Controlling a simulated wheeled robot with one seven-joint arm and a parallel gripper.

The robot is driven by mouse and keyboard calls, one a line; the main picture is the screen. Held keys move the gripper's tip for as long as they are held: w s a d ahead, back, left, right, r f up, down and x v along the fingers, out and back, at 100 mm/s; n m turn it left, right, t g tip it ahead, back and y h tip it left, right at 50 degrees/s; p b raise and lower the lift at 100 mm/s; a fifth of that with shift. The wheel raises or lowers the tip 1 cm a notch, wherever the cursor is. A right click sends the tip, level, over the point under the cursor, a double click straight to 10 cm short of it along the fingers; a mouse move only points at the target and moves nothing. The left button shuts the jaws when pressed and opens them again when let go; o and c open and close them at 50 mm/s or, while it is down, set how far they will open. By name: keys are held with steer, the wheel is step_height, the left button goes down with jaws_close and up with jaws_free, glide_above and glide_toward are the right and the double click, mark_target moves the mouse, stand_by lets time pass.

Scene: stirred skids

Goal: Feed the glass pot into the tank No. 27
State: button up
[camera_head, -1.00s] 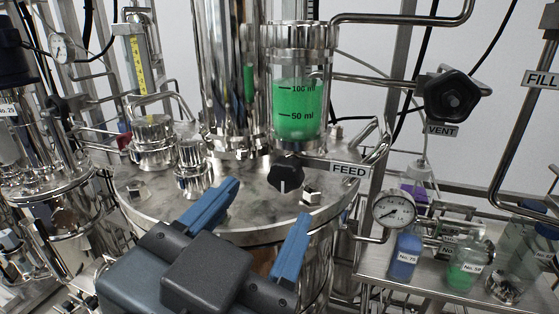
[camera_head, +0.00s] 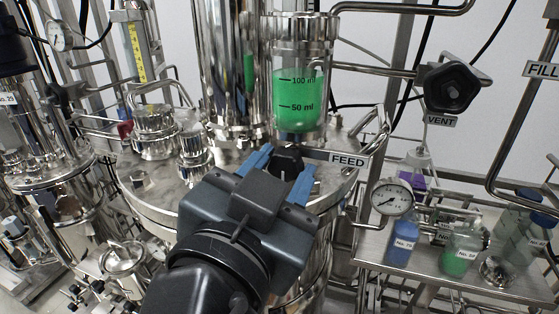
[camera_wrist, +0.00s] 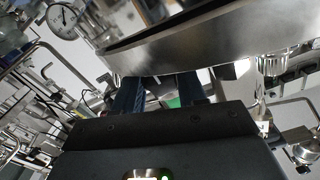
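The glass pot (camera_head: 299,100) holds green liquid to just above its 100 ml mark. It stands upright in a metal fitting above the lid (camera_head: 150,198) of the steel tank. I see no No. 27 label on this tank. A black knob (camera_head: 288,160) sits on the lid below the pot, beside a FEED plate (camera_head: 347,160). My gripper (camera_head: 283,166) is open, its blue fingers on either side of the knob; I cannot tell whether they touch it. In the wrist view, the fingers (camera_wrist: 160,95) are apart, under the tank's rim (camera_wrist: 200,45).
A black VENT handle (camera_head: 452,84) is on piping at the right. A pressure gauge (camera_head: 391,198) is beside the tank. A shelf (camera_head: 450,280) at the right holds blue (camera_head: 402,243) and green (camera_head: 460,252) labelled bottles. Another steel vessel (camera_head: 45,180) stands at the left.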

steer(key=c, duration=0.6)
steer(key=shift+n, duration=0.3)
steer(key=n+p, duration=0.2)
steer(key=n, duration=0.1)
steer(key=shift+d, duration=0.1)
steer(key=shift+d+n+p, duration=0.1)
steer(key=shift+n+p, duration=1)
steer(key=shift+n, duration=0.9)
steer(key=o, duration=1)
steer(key=shift+o, duration=0.2)
